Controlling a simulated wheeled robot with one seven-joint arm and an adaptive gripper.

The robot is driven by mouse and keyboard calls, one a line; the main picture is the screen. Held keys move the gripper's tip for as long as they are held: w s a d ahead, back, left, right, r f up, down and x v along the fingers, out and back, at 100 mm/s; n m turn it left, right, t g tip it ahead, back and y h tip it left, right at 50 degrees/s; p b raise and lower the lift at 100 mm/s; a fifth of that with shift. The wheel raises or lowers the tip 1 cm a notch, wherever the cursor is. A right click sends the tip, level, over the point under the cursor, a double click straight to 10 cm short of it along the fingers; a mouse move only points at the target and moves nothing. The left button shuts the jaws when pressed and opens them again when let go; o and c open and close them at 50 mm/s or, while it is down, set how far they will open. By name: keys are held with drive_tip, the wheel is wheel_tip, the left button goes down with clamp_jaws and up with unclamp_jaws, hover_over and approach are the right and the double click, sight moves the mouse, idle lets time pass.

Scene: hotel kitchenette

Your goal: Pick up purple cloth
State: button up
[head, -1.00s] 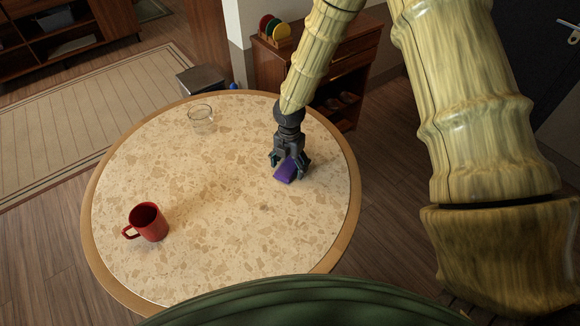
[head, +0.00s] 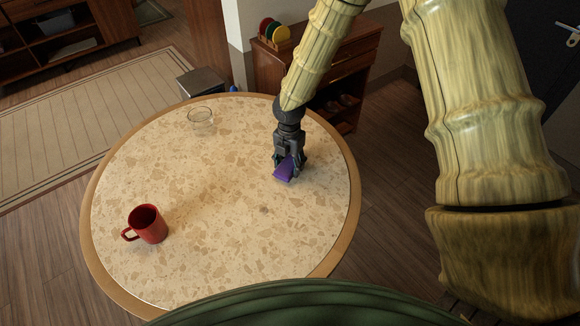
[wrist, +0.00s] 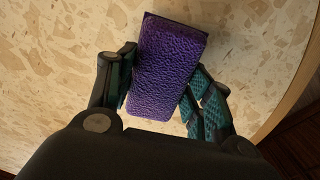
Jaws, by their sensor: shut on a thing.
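The purple cloth (head: 284,173) is a small block-like, textured purple piece at the right side of the round table (head: 225,225). My gripper (head: 290,167) points down over it with its fingers closed on its two sides. In the wrist view the purple cloth (wrist: 167,68) sits between the two fingers of my gripper (wrist: 160,92), which touch its left and right sides. I cannot tell whether the cloth is resting on the table or just above it.
A red mug (head: 148,224) stands at the table's left front. A clear glass (head: 200,117) is at the back. A wooden cabinet (head: 345,60) with colored plates (head: 273,31) stands behind the table. The middle of the tabletop is clear.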

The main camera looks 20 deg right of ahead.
drive_tip(key=shift+r+b, duration=0.3)
drive_tip(key=shift+r, duration=0.65)
drive_tip(key=s+a+b, duration=0.1)
drive_tip(key=s, duration=0.4)
drive_tip(key=s+a+r+b, duration=0.1)
drive_tip(key=s, duration=0.4)
drive_tip(key=s+a+b, duration=0.1)
drive_tip(key=s, duration=0.4)
drive_tip(key=shift+s+a+r, duration=0.1)
drive_tip(key=shift+s+r, duration=0.1)
drive_tip(key=shift+s, duration=0.15)
